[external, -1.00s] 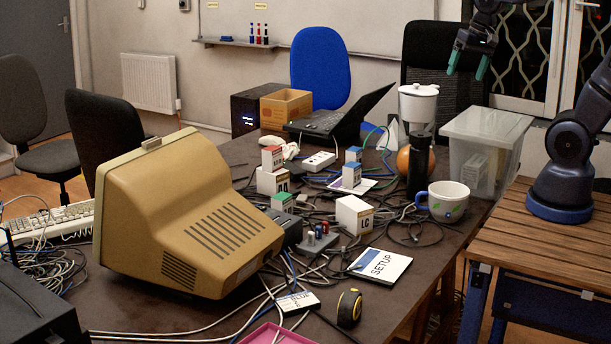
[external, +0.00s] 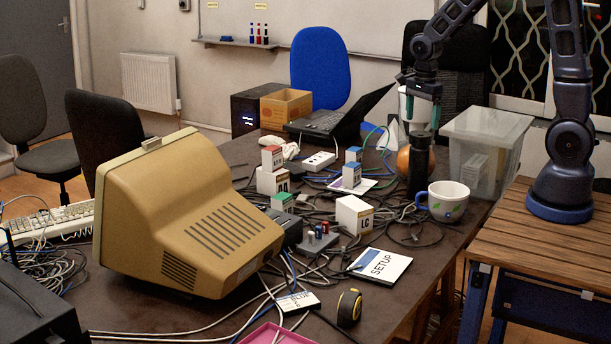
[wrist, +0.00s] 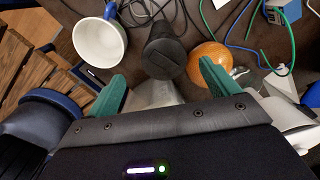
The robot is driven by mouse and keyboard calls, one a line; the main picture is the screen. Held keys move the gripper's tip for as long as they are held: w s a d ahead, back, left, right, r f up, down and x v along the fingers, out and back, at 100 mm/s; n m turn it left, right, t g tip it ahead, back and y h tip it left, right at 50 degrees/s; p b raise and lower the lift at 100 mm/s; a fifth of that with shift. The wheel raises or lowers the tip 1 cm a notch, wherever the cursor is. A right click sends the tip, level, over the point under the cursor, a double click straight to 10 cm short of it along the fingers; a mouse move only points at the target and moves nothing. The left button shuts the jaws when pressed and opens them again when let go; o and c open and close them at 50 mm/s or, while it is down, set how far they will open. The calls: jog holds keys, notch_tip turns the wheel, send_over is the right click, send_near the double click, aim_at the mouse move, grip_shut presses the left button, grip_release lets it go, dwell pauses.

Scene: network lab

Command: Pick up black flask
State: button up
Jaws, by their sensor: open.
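The black flask (external: 418,168) stands upright on the dark table, between the white mug and the orange ball-like object. In the wrist view the flask (wrist: 165,50) shows from above, beyond and between my green fingertips. My gripper (external: 421,108) points down just above the flask's top in the external view. In the wrist view my gripper (wrist: 160,78) has its fingers wide apart, with nothing between the tips. Whether the fingers reach down beside the flask's top is hard to tell.
A white mug (external: 446,203) stands close in front of the flask. The orange object (external: 403,163) is close behind it. A clear plastic bin (external: 484,150) stands to the right, and a white jug (external: 407,106) is behind my gripper. Cables (external: 405,232) lie around the flask's base.

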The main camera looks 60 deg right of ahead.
aim_at(424, 149)
jog(key=shift+w+f+m, duration=0.15)
jog(key=shift+f+m, duration=0.15)
jog(key=shift+f, duration=0.35)
jog(key=shift+d+f, duration=0.15)
jog(key=shift+f, duration=2.45)
jog(key=shift+d+f, duration=0.15)
jog(key=shift+f, duration=2.4)
jog(key=shift+w, duration=0.1)
grip_shut()
jog(key=shift+r, duration=0.15)
